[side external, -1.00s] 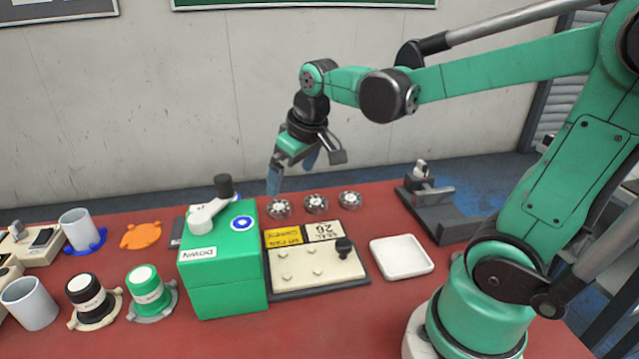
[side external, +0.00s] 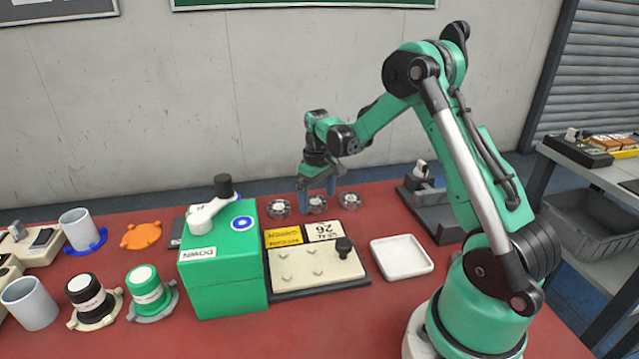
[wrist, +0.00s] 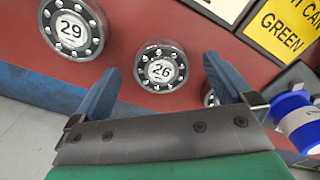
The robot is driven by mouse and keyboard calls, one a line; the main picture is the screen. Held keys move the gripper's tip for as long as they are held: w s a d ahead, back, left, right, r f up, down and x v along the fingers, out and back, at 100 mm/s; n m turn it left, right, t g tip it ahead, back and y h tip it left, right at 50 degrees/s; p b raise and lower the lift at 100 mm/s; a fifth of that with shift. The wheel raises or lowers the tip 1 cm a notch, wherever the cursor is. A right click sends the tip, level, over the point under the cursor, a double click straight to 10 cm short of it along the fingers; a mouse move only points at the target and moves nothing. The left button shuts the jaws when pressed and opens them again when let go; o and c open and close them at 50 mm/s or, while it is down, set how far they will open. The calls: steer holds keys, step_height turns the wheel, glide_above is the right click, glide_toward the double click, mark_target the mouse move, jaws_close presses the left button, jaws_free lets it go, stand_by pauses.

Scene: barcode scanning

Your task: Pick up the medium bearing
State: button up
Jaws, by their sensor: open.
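Three round metal bearings lie in a row on the red table. The middle bearing (side external: 317,204) is labelled 26 in the wrist view (wrist: 160,69). The right bearing in the side view (side external: 349,201) shows as 29 in the wrist view (wrist: 71,30). The left bearing (side external: 279,208) is mostly hidden behind a finger in the wrist view, its number unseen. My gripper (side external: 318,196) is open and low over the middle bearing. In the wrist view its two blue fingers (wrist: 161,64) stand either side of the 26 bearing, with gaps showing; no grip is visible.
A green box (side external: 222,275) with a lever stands left of the bearings. A cream seal board (side external: 318,272) lies in front of them. A white tray (side external: 401,257) and a dark fixture (side external: 440,217) are to the right. Mugs and canisters stand at the left.

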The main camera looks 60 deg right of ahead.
steer(key=shift+f, duration=0.5)
jaws_close()
steer(key=shift+r, duration=0.15)
